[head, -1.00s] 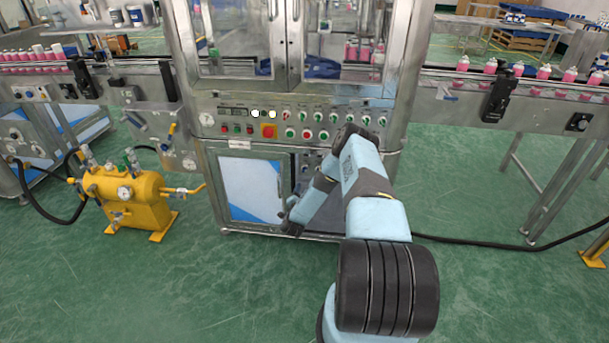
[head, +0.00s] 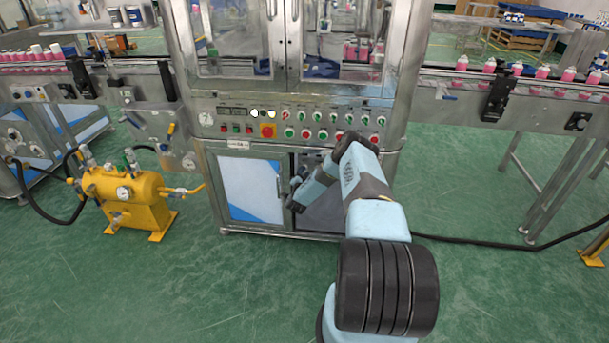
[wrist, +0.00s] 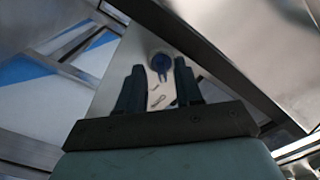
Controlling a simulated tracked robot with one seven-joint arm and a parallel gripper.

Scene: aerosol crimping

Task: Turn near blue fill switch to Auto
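A round dark blue switch (wrist: 161,62) sits on a pale plate (wrist: 113,75) in the wrist view. A narrow part of it points down, slightly to the right; the small marks below it are unreadable. My gripper (wrist: 159,66) is open, its two dark fingers apart, with the switch showing between their tips. I cannot tell whether the fingers touch it. In the head view my forearm reaches to the lower cabinet front, and the switch cannot be made out there.
A broad metal panel (wrist: 240,45) slants close by on the right of the wrist view. In the head view, a white-and-blue door (head: 248,188) is left of my wrist, and a button panel (head: 290,122) is above. A yellow tank (head: 125,195) stands left on the green floor.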

